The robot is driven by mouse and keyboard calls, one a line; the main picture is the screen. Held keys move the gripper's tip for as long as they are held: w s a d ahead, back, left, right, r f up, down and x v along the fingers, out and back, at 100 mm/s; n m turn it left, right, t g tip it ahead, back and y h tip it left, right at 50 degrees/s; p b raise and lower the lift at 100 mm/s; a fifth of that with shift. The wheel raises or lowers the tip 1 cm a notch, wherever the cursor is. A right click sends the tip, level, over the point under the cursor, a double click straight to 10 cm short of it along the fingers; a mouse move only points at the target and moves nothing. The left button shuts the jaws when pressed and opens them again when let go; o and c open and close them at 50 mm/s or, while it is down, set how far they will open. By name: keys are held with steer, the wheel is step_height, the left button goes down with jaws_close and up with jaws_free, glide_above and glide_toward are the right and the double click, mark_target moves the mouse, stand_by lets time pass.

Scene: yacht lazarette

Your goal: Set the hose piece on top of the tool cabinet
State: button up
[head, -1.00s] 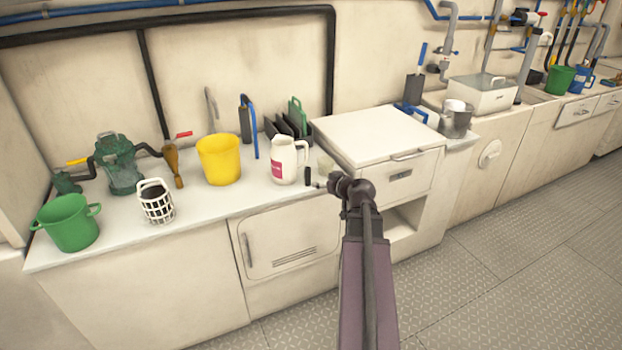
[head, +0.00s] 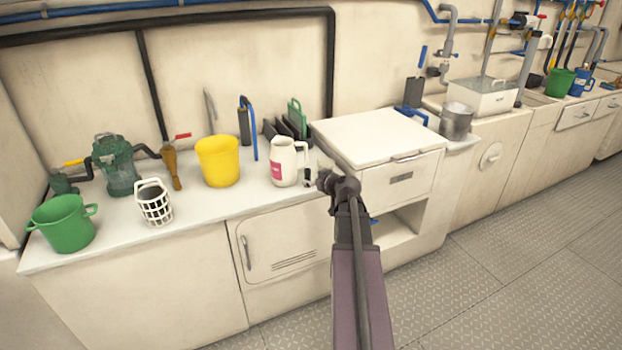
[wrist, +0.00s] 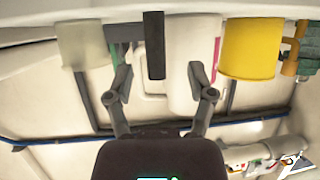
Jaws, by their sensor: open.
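The hose piece (wrist: 154,45) is a short black cylinder. In the wrist view, which is upside down, it stands on the counter ahead of my gripper. My gripper (wrist: 160,96) is open, its two fingers spread to either side of the hose piece's line, with nothing held. Whether the fingertips reach around it I cannot tell. The tool cabinet (head: 375,137) is a white box with a flat, clear top and a front drawer, just right of my arm's end.
A white jug (head: 285,163) with a pink label and a yellow bucket (head: 218,162) stand left of my gripper. A translucent cup (wrist: 82,43) is close by in the wrist view. Black upright plates (head: 284,131) stand behind. A metal pot (head: 456,122) is right of the cabinet.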

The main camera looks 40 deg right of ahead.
mark_target(308, 170)
steer(key=x, duration=0.1)
steer(key=b+x, duration=0.1)
steer(key=x, duration=0.2)
steer(key=shift+w+d+f, duration=0.1)
steer(key=shift+w+d, duration=0.2)
steer(key=shift+w, duration=0.05)
jaws_close()
stand_by(0.4)
steer(key=shift+r, duration=0.2)
step_height(308, 170, up, 4)
steer(key=p, duration=0.3)
steer(key=shift+f, duration=0.25)
steer(key=s+a, duration=0.2)
steer(key=s, duration=0.5)
steer(key=s+a+r+p, duration=0.1)
steer(key=s+a, duration=0.1)
steer(key=s, duration=0.6)
steer(key=shift+s+p, duration=0.25)
steer(key=shift+p, duration=0.05)
steer(key=shift+r, duration=0.1)
